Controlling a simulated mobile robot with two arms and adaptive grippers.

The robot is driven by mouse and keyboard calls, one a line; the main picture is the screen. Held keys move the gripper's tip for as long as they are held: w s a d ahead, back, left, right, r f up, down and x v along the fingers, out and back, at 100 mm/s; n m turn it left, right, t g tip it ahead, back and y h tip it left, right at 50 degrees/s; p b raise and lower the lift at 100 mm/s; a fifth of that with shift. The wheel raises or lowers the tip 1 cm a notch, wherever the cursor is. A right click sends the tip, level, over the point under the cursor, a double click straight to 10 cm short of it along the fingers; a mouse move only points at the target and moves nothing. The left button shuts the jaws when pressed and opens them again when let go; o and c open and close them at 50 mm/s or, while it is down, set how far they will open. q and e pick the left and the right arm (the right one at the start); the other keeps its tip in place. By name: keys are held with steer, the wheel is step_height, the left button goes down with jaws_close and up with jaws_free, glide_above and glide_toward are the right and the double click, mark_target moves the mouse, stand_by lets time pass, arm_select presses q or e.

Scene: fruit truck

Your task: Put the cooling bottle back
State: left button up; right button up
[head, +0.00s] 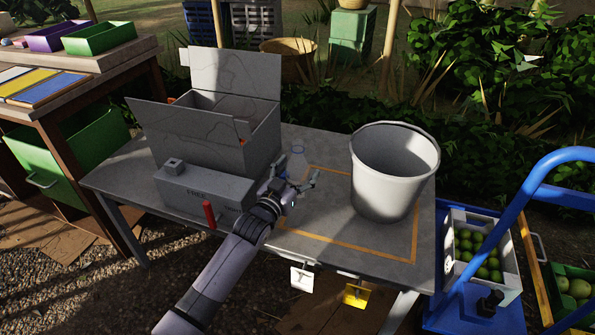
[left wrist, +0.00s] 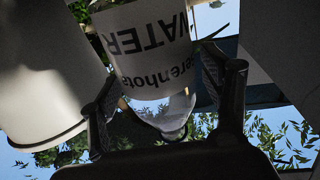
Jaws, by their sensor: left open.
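The cooling bottle (head: 298,162) is clear and stands on the grey table, partly hidden behind my left gripper. In the left wrist view the bottle (left wrist: 150,45) appears upside down, with a white label reading "WATER". My left gripper (head: 296,176) is open, with its fingers toward the bottle. In the left wrist view the bottle shows between the two fingers (left wrist: 168,95). I cannot tell whether they touch it. My right gripper is not in view.
A white bucket (head: 390,180) stands right of the bottle, within an orange outline (head: 350,246) on the table. An open grey box (head: 200,140) and a lower box marked "FREE" (head: 200,190) stand left. A red cylinder (head: 209,213) is near the front edge. A blue cart (head: 520,210) is right.

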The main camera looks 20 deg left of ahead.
mark_target(292, 177)
arm_select(q)
steer(key=shift+r, duration=0.1)
steer(key=shift+s, duration=0.2)
steer(key=s, duration=0.1)
steer(key=s+p, duration=0.1)
steer(key=shift+s+a, duration=0.3)
steer(key=shift+s, duration=0.05)
steer(key=s+a+p, duration=0.1)
steer(key=s, duration=0.7)
steer(key=shift+s+a, duration=0.2)
steer(key=shift+s, duration=0.2)
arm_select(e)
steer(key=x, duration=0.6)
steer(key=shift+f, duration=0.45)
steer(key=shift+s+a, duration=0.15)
